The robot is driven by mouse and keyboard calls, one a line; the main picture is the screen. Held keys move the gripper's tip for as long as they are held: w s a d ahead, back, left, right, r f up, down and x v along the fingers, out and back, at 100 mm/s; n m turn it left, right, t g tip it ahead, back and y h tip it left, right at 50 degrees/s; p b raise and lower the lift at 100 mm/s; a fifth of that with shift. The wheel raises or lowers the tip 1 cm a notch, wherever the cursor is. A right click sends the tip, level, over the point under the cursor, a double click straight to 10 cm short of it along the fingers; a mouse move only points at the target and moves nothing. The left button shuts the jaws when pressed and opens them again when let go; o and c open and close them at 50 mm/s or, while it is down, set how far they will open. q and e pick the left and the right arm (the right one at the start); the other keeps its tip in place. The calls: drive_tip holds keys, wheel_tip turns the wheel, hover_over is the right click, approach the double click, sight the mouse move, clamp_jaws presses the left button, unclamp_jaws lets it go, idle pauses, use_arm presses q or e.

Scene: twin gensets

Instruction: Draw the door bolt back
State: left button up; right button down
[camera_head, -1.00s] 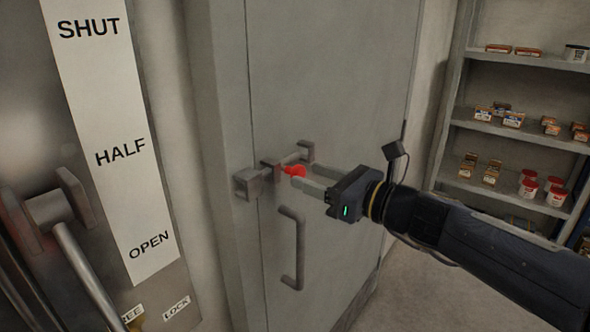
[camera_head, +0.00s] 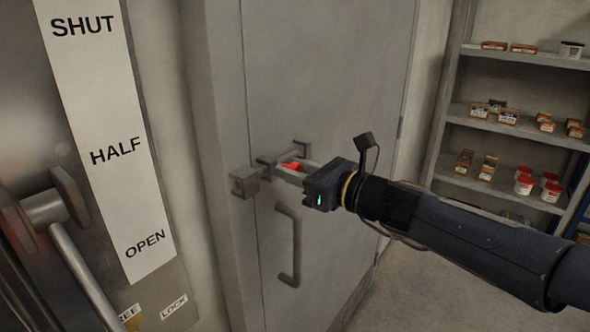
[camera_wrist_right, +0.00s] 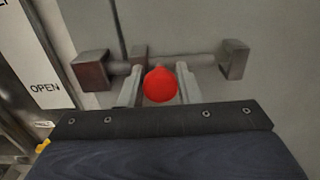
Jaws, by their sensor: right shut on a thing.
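The door bolt (camera_head: 268,162) is a grey metal bar lying across the edge of the grey door (camera_head: 325,75). In the right wrist view the bolt (camera_wrist_right: 190,61) runs from a block at the left to a bracket at the right. Its red knob (camera_head: 291,167) sticks out toward me and also shows in the right wrist view (camera_wrist_right: 159,86). My right gripper (camera_head: 285,171) is shut on the red knob, one finger on each side of it. The bolt's left end reaches the block (camera_head: 244,182) on the frame side. My left gripper is not in view.
A grey pull handle (camera_head: 291,245) is fixed below the bolt. A lever (camera_head: 75,265) stands at the left beside a plate (camera_head: 108,140) marked SHUT, HALF, OPEN. Shelves (camera_head: 520,130) with boxes and tubs stand at the right. The floor before them is clear.

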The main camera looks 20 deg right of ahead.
sight(296, 153)
drive_tip(key=shift+w+d+r+p, duration=0.1)
drive_tip(key=shift+w+d+p, duration=0.1)
drive_tip(key=shift+w+d, duration=0.5)
drive_tip(key=shift+w+d+f+p, duration=0.1)
drive_tip(key=shift+w+d+p, duration=0.25)
drive_tip(key=shift+d, duration=0.5)
drive_tip(key=shift+w+d+r+p, duration=0.1)
drive_tip(key=shift+w+d, duration=0.6)
drive_tip(key=shift+d, duration=0.1)
drive_tip(key=c, duration=1.1)
unclamp_jaws()
drive_tip(key=shift+w+d, duration=0.1)
drive_tip(key=b+v, duration=0.1)
drive_tip(key=v, duration=0.7)
